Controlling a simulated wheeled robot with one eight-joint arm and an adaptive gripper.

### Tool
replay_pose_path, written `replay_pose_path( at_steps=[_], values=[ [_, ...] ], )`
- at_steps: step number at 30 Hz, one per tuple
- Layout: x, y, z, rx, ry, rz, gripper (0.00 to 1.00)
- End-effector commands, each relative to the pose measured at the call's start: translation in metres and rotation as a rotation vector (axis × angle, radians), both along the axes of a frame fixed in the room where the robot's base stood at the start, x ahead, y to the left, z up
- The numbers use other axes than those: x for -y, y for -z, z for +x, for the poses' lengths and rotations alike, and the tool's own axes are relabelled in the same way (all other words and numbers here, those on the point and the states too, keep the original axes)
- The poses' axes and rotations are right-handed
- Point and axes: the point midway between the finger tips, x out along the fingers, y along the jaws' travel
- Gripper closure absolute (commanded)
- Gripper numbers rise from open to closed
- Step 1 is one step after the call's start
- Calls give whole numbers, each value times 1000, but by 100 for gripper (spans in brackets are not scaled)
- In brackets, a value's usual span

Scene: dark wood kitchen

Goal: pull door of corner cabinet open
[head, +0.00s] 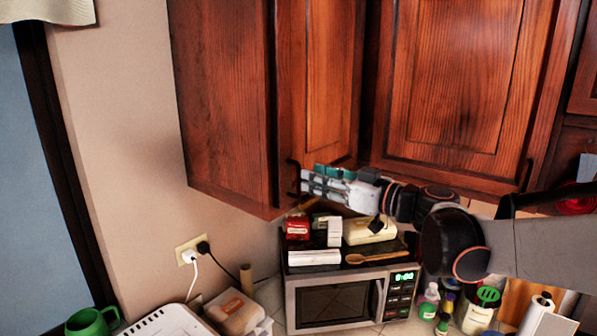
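The wooden wall cabinets fill the upper part of the head view. A narrow angled door (322,75) stands between the left cabinet's side panel (225,100) and a wide door (455,85) on the right. I cannot tell for sure which one is the corner cabinet's door. The narrow door has a dark handle (293,174) at its lower left edge. My gripper (306,181) reaches in from the right, its fingers pointing left, with the tips at or very near this handle. Whether they grip it is too small to tell. Both doors look closed.
Below my gripper stands a microwave (340,297) with boxes, a butter dish (369,231) and a wooden spoon (375,257) on top. Several bottles (429,302) stand to its right. A wall socket (190,250) and a green mug (88,322) are at left.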

Motion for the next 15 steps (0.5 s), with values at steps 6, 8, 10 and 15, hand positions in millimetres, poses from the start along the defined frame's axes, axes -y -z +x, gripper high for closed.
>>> replay_pose_path(
  at_steps=[6,8,10,15],
  values=[
    [-30,-1,22,0,-2,0,71],
    [-35,-1,26,0,-3,0,71],
    [-39,-1,30,0,-2,0,71],
    [-45,0,34,0,-1,0,71]
  ],
)
